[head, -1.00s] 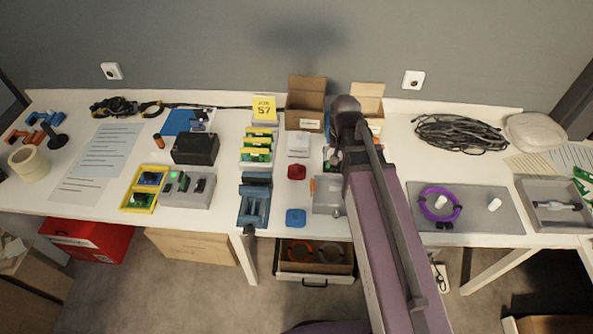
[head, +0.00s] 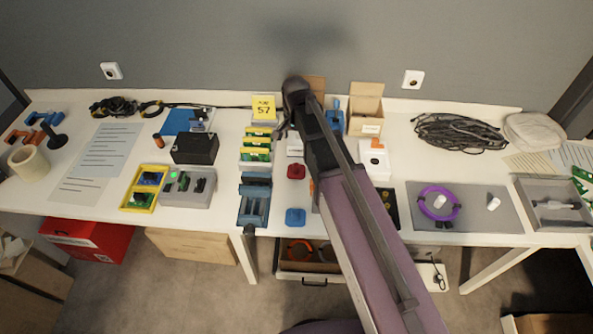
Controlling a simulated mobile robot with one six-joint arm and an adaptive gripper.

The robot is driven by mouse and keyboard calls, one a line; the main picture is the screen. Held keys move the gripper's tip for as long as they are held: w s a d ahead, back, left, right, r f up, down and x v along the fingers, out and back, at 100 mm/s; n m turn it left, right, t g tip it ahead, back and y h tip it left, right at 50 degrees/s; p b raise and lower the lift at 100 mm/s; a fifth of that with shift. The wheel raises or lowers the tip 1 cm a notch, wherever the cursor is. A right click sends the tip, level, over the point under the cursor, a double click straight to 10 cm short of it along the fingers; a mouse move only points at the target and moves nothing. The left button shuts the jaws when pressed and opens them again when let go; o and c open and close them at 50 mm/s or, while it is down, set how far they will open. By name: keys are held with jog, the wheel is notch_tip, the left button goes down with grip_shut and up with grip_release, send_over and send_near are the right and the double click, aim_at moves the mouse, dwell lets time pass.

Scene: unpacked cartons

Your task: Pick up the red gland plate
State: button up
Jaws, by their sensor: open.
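The red gland plate (head: 296,171) is a small red piece lying on the white table, just left of my arm in the head view. My gripper (head: 282,131) is above the table, beyond and slightly left of the red plate, and apart from it. Its fingers show only as a small dark shape at the left of the wrist, and they are open. My arm hides part of the table right of the plate.
A blue piece (head: 295,216) lies nearer the front edge. A blue vise-like fixture (head: 254,200) and a rack of green boards (head: 257,147) stand to the left. A white box (head: 295,146) is behind the plate. An open carton (head: 366,108) stands at the back right.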

aim_at(297, 165)
jog(key=shift+f+b, duration=4.2)
jog(key=shift+f, duration=0.1)
jog(key=shift+d+f+b, duration=0.1)
jog(key=shift+f+b, duration=2.5)
jog(key=shift+s+r, duration=0.1)
grip_shut()
